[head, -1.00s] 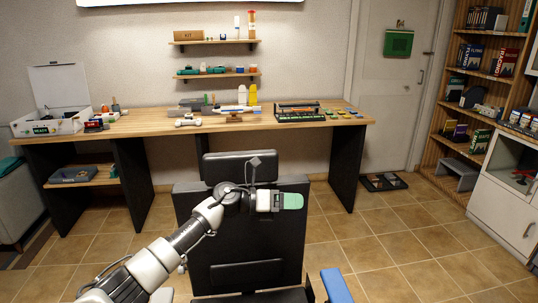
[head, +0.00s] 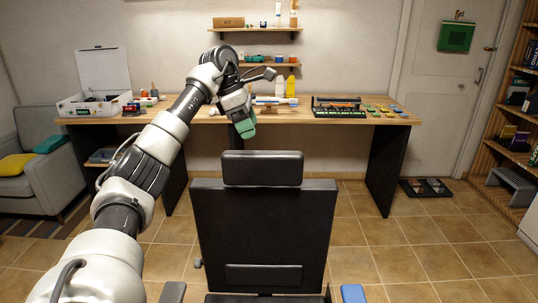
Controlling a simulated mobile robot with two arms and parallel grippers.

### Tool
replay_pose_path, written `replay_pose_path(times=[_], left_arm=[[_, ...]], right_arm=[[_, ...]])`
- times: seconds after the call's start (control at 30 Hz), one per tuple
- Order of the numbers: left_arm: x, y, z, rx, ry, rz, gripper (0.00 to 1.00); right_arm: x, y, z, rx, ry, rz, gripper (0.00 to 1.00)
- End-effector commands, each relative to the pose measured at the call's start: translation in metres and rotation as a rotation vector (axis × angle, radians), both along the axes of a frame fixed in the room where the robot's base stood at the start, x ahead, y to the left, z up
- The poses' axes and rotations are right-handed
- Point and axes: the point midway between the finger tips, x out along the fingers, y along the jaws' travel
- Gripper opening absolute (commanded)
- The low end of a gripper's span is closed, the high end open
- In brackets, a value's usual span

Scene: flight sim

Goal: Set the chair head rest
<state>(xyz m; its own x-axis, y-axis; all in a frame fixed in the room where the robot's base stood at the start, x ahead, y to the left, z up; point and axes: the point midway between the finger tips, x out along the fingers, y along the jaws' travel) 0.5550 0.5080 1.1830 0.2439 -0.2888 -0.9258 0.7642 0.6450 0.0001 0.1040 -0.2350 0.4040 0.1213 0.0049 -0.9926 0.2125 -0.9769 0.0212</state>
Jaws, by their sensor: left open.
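A black chair (head: 262,225) stands in front of me with its backrest upright and facing me. Its black head rest (head: 262,168) sits centred just above the backrest, with a thin gap between them. My left gripper (head: 246,130) has green fingertips and hangs pointing down, above and slightly left of the head rest, apart from it. It is open and holds nothing that I can see. My left arm reaches up from the lower left. My right gripper is not in view.
A wooden workbench (head: 215,117) spans the back wall with a white box (head: 95,105) and several small items. Shelves (head: 255,66) hang above it. A grey armchair (head: 45,165) is at left, a bookcase (head: 508,160) at right. Tiled floor right of the chair is clear.

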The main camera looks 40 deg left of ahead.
Motion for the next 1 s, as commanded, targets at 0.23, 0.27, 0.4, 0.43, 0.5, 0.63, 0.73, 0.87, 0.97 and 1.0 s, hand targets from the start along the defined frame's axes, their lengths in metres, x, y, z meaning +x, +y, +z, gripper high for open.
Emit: replay_pose_path(times=[0.23,0.27,0.4,0.43,0.5,0.63,0.73,0.87,0.97,1.0], left_arm=[[0.011,-0.014,-0.044,-0.002,0.003,-0.002,0.68],[0.012,-0.016,-0.049,-0.002,0.003,-0.002,0.68],[0.018,-0.023,-0.071,-0.002,0.003,-0.002,0.68],[0.02,-0.025,-0.074,-0.003,0.001,-0.002,0.68],[0.022,-0.027,-0.082,-0.002,0.001,-0.002,0.68],[0.024,-0.03,-0.09,-0.003,-0.002,-0.001,0.68],[0.025,-0.03,-0.093,-0.002,-0.002,-0.001,0.68],[0.025,-0.031,-0.093,-0.003,-0.003,-0.001,0.68],[0.025,-0.031,-0.093,-0.003,-0.003,-0.001,0.67],[0.025,-0.031,-0.093,-0.003,-0.003,-0.001,0.6]], right_arm=[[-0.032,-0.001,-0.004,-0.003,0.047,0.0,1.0],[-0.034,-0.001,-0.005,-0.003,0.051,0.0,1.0],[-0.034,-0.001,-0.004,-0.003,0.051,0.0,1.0],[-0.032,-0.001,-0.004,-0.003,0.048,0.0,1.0],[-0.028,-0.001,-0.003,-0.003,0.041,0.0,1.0],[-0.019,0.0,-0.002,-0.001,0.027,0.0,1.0],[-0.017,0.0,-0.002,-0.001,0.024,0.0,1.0],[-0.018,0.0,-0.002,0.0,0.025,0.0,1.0],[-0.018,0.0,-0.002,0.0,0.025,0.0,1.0],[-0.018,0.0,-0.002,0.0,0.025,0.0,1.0]])
